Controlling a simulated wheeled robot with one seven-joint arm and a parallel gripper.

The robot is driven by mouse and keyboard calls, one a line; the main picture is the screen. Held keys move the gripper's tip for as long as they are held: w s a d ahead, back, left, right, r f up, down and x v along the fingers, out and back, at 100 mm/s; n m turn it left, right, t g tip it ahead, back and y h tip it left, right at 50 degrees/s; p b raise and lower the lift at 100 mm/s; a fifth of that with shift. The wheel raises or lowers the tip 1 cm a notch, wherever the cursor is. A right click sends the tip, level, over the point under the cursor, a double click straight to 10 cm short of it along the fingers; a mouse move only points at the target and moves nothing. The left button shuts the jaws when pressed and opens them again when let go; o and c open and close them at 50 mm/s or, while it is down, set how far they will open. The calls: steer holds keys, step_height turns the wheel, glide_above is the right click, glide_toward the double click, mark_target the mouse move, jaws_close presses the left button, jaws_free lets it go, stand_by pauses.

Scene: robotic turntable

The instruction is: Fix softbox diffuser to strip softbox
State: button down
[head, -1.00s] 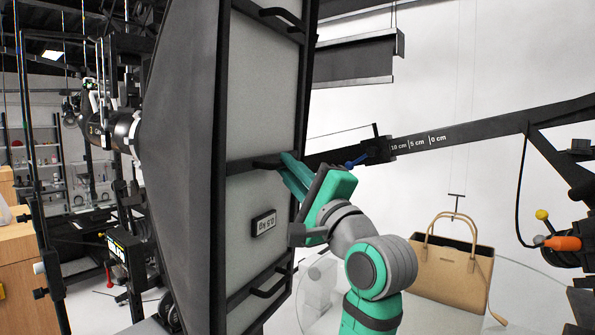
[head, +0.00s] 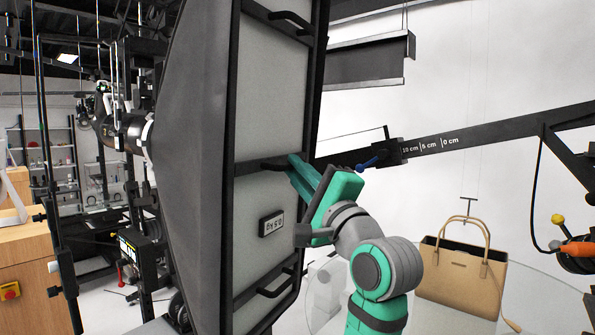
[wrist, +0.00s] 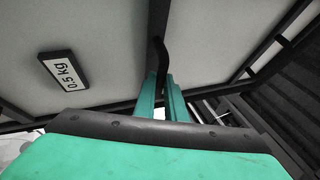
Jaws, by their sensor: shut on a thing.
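The strip softbox (head: 197,120) is a tall dark grey hood in the left middle of the head view. The diffuser (head: 262,110) is a pale panel in a black frame with dark handles, upright at the softbox's front side. A 0.5 kg label (head: 271,224) is on it. I cannot tell whether its frame is seated against the softbox's rim. My gripper (head: 292,165) is shut on the diffuser's middle handle (head: 268,164). In the wrist view, the two green fingers (wrist: 163,88) close around that handle (wrist: 158,58); their tips partly hide it.
A dark beam with centimetre marks (head: 475,131) runs behind my gripper to the right. A tan handbag (head: 462,279) stands on a round glass table (head: 535,300) at lower right. A light unit (head: 125,132) is behind the softbox. A wooden cabinet (head: 32,272) is at far left.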

steer(key=shift+w+a+r, duration=0.15)
steer(key=shift+w+a, duration=0.05)
steer(key=shift+a, duration=0.35)
stand_by(1.3)
steer(key=c, duration=1.7)
jaws_free()
steer(key=shift+c, duration=0.2)
